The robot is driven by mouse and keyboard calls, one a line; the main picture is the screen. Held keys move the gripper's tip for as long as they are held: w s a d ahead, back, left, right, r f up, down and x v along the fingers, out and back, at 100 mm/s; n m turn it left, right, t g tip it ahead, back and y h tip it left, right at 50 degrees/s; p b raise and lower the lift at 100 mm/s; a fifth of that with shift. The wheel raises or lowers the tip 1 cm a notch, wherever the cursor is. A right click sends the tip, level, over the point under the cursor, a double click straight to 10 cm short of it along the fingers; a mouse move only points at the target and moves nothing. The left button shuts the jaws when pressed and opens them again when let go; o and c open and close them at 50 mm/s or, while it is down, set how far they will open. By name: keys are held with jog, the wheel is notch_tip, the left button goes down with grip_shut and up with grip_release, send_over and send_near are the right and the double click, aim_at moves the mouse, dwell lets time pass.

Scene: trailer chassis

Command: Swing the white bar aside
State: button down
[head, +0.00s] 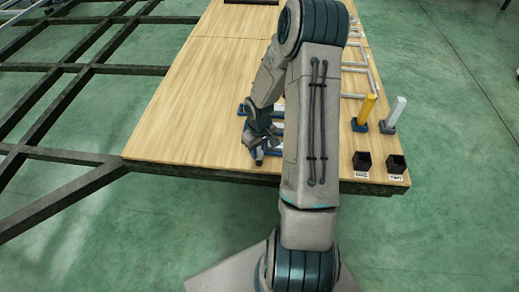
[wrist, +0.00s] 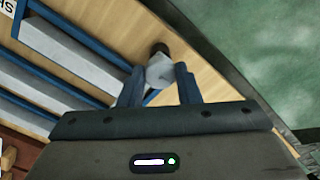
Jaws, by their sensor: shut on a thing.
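My gripper (wrist: 158,85) is shut on a pale, whitish piece (wrist: 160,72) with a dark tip, which I take to be the end of the white bar. The two blue fingers stand on either side of it. A long white bar (wrist: 70,48) beside a blue frame runs from the upper left towards the fingers; its join to the held piece is hidden. In the head view my gripper (head: 256,150) is low over the table's near edge, beside blue and white parts (head: 276,113) partly hidden by my arm.
The wooden table (head: 185,110) has a wide bare area left of my arm. A yellow post (head: 366,108) and a white post (head: 394,114) stand on the right, with two black bins (head: 362,161) (head: 396,164) in front. A dark metal frame (head: 75,155) adjoins the left.

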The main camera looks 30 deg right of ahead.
jog(key=m, duration=0.4)
jog(key=shift+m, duration=0.3)
jog(key=m, duration=0.4)
jog(key=shift+m+b, duration=0.3)
jog(key=m, duration=0.4)
jog(key=shift+m+p, duration=0.3)
jog(key=shift+p, duration=0.05)
jog(key=shift+m+p, duration=0.55)
jog(key=shift+m, duration=1.55)
jog(key=c, duration=1.1)
grip_release()
jog(key=shift+d, duration=0.1)
jog(key=shift+o, duration=0.2)
